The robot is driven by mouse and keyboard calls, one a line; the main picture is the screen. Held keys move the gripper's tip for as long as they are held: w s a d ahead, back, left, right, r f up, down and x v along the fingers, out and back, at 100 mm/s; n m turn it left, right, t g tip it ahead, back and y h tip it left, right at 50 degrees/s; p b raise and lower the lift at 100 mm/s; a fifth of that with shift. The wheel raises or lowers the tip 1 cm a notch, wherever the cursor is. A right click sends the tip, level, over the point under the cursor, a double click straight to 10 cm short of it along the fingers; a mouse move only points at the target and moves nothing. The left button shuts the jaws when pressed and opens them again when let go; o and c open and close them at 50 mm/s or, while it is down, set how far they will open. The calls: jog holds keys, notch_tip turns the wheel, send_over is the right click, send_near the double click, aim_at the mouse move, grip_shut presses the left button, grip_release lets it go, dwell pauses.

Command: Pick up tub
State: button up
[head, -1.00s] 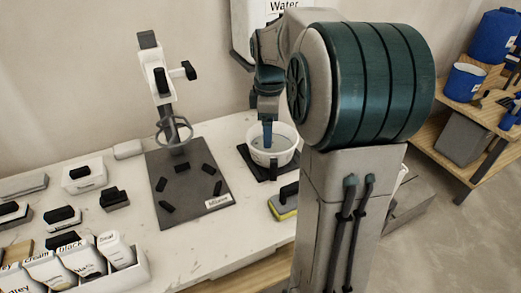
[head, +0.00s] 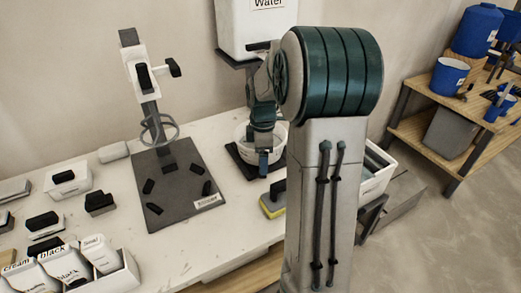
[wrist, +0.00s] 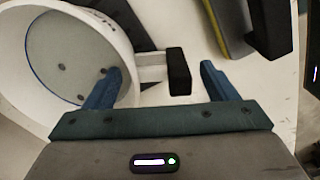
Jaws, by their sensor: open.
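The white round tub (head: 241,137) stands on a dark plate at the back of the bench, partly hidden behind my arm. In the wrist view the tub (wrist: 38,22) fills the left side, with its grey inside and some dark spots showing. Its stub handle with a black grip (wrist: 178,70) points right. My gripper (wrist: 160,72) is open and empty. The left finger overlaps the tub's near wall in the picture, and the handle appears between the two fingers; I cannot tell the depth. In the head view my gripper (head: 263,161) is at the tub's front side.
A water container (head: 262,28) hangs above the tub. A yellow-edged sponge float (head: 273,200) lies close in front, also in the wrist view (wrist: 232,25). A mixer stand (head: 180,195) is to the left. A tray of labelled bottles (head: 115,278) is at front left.

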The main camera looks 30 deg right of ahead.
notch_tip(320, 180, down, 2)
jog(key=shift+f, duration=0.1)
jog(key=c, duration=1.2)
